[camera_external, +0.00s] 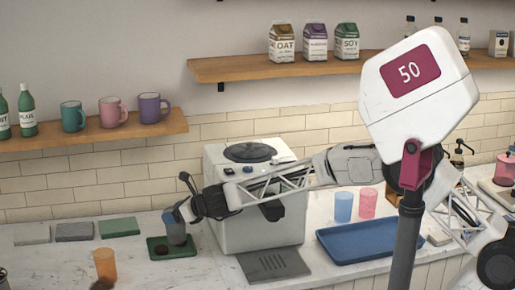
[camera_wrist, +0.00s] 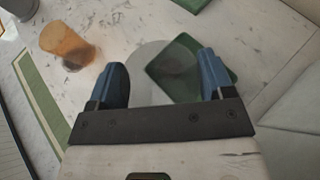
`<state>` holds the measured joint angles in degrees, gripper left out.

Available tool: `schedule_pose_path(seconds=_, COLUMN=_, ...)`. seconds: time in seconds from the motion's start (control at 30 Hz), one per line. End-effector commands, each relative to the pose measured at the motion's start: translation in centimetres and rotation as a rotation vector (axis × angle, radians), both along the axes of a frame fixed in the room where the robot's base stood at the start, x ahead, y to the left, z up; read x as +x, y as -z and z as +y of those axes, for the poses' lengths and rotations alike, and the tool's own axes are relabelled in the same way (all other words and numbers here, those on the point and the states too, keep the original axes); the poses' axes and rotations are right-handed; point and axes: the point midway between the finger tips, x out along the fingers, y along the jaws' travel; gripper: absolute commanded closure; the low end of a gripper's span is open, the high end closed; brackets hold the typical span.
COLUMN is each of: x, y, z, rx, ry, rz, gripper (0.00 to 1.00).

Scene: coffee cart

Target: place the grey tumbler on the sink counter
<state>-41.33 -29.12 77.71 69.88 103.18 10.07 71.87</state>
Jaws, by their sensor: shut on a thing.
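The grey tumbler (camera_external: 176,230) is upright over the small dark green tray (camera_external: 187,251), at the left of the external view. I cannot tell whether its base touches the tray. My gripper (camera_external: 183,211) is shut on the tumbler near its rim. In the wrist view the two blue fingertips of my gripper (camera_wrist: 163,82) stand on either side of the pale, see-through tumbler (camera_wrist: 148,62), with the green tray (camera_wrist: 188,42) beneath. A pale marble counter (camera_external: 60,265) runs along the wall; a dark tap (camera_external: 460,150) shows at the far right, partly behind my arm.
An orange tumbler (camera_external: 105,264) stands left of the tray. A white machine (camera_external: 255,220) stands close on the right, under my arm. Farther right are a blue tray (camera_external: 365,245), a blue tumbler (camera_external: 343,207) and a pink tumbler (camera_external: 368,203). Shelves with mugs and cartons hang above.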

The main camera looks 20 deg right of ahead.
Motion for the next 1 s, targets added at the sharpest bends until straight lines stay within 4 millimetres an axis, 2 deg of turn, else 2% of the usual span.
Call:
schedule_pose_path(seconds=0.4, x=-3.1, y=0.9, z=1.5, rx=0.000, ry=-0.185, rz=0.001, gripper=0.70)
schedule_pose_path(seconds=1.0, x=-7.4, y=1.8, z=2.6, rx=-0.001, ry=-0.409, rz=0.000, gripper=0.70)
